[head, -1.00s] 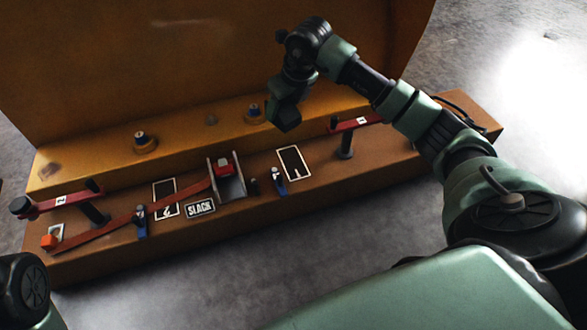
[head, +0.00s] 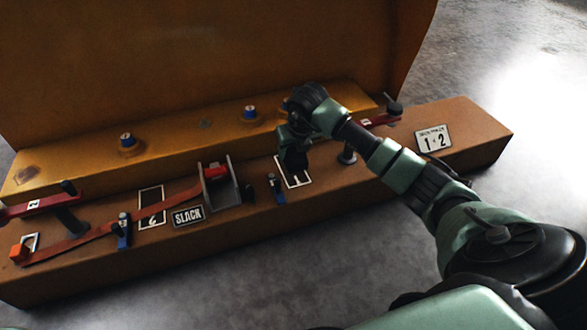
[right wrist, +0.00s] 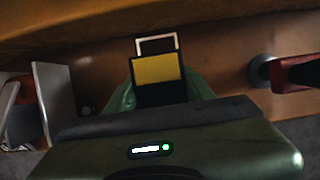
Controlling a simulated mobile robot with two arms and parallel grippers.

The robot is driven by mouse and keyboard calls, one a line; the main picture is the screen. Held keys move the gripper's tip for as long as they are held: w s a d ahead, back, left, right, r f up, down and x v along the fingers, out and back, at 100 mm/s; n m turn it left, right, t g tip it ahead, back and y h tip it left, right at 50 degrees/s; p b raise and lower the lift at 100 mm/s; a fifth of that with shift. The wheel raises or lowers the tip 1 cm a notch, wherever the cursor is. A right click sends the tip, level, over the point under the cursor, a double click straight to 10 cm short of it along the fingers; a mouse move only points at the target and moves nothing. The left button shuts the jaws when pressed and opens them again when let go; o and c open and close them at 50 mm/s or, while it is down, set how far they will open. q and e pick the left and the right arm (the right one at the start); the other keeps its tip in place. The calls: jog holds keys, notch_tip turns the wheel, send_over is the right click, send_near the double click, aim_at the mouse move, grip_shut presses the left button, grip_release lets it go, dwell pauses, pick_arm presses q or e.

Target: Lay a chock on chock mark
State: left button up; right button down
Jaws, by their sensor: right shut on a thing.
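My right gripper (head: 293,164) is low over the brown bench, at a black mark with a white outline (head: 302,184). It is shut on a chock (right wrist: 158,70), which shows in the right wrist view as a dark block with a yellow face between the green fingers. Part of the mark's white outline (right wrist: 157,37) shows just beyond the chock. Whether the chock touches the bench I cannot tell. In the head view the gripper hides the chock. A second outlined mark (head: 151,208), labelled 2, lies further left. My left gripper is not in view.
A grey bracket with a red block (head: 218,182) stands left of the gripper, and a blue-handled pin (head: 276,188) is nearer. A post with a red lever (head: 348,154) stands to the right. A SLACK plate (head: 188,217) and red strap (head: 85,239) lie left.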

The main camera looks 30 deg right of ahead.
aim_at(293, 161)
notch_tip(293, 161, down, 5)
jog(key=b, duration=0.3)
jog(key=shift+r, duration=0.3)
jog(key=c, duration=0.6)
grip_release()
